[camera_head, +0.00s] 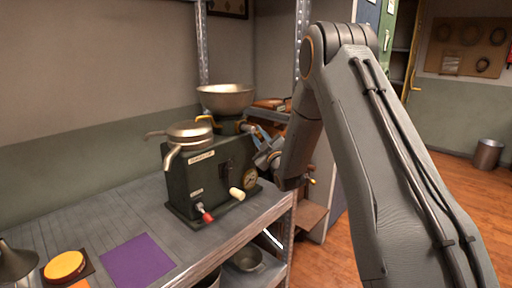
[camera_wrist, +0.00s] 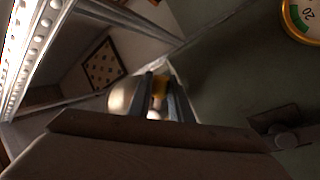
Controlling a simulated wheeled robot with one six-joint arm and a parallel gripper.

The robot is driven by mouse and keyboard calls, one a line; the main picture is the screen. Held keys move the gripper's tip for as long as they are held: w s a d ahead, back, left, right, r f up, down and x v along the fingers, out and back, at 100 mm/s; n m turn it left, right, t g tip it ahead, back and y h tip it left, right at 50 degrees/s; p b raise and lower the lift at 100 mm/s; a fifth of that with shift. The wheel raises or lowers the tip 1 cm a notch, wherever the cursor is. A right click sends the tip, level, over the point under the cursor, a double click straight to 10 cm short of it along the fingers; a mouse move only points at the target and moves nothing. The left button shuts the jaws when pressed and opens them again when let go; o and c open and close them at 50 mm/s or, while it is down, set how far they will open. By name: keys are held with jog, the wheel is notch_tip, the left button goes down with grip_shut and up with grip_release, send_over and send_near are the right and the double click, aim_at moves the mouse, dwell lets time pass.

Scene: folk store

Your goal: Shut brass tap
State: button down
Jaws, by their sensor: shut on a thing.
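A dark green machine (camera_head: 212,175) stands on the grey shelf. It carries a round gauge (camera_head: 250,180), also partly seen in the wrist view (camera_wrist: 304,18). My gripper (camera_head: 262,150) is at the machine's right side. In the wrist view my gripper (camera_wrist: 163,88) has its two fingers close together around a small yellow-brass part (camera_wrist: 160,82), which looks like the brass tap's handle. The fingers hide most of it. The tap's angle cannot be told, and in the head view my arm and the machine cover that spot.
A metal bowl (camera_head: 226,98) and a lidded pan (camera_head: 188,133) sit on top of the machine. A red-tipped lever (camera_head: 207,216) and a cream knob (camera_head: 237,193) stick out in front. A steel post (camera_head: 301,50) rises near my wrist. A purple mat (camera_head: 137,262) lies front left.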

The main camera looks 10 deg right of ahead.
jog(key=n+y+b, duration=0.1)
jog(key=n+b, duration=0.1)
jog(key=n+y+b, duration=0.1)
jog(key=n+b, duration=0.1)
jog(key=r+n+t+y+b, duration=0.1)
jog(key=b, duration=0.1)
jog(key=shift+w+d+n, duration=0.3)
jog(key=shift+d+n, duration=0.1)
jog(key=n+y+b, duration=0.1)
jog(key=n, duration=0.1)
jog(key=r+n+y+b, duration=0.1)
jog(key=b, duration=0.1)
jog(key=shift+r+n+b, duration=0.15)
jog(key=shift+n+b, duration=0.15)
jog(key=shift+n, duration=0.1)
jog(key=shift+r+n+y+b, duration=0.3)
jog(key=shift+n+y+b, duration=0.35)
jog(key=shift+n+y, duration=0.2)
jog(key=shift+r, duration=0.1)
jog(key=c, duration=1.9)
grip_release()
jog(key=shift+s, duration=0.1)
jog(key=v, duration=0.7)
jog(key=shift+s+d+b, duration=0.2)
jog(key=shift+s+b, duration=0.05)
jog(key=shift+b, duration=0.1)
